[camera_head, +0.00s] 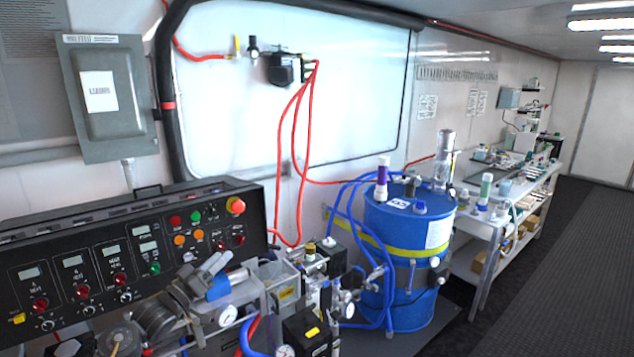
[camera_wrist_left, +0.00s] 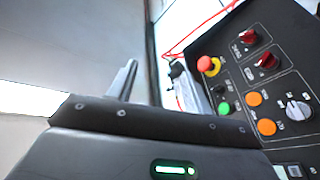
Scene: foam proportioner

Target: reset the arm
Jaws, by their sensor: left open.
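My left gripper (camera_head: 225,268) shows in the head view in front of the control panel's right end, above the pipework. Its two grey fingers point up and to the right, are apart, and hold nothing that I can see. In the left wrist view the gripper (camera_wrist_left: 155,82) shows two fingers with a gap between them, above a dark body with a green light. My right gripper is in neither view.
The black control panel (camera_head: 105,262) with buttons and knobs is close to the left arm; its emergency stop (camera_wrist_left: 208,65) shows in the wrist view. A blue drum (camera_head: 408,300), hoses and valves stand to the right. A workbench (camera_head: 480,222) is further right, beside clear dark floor.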

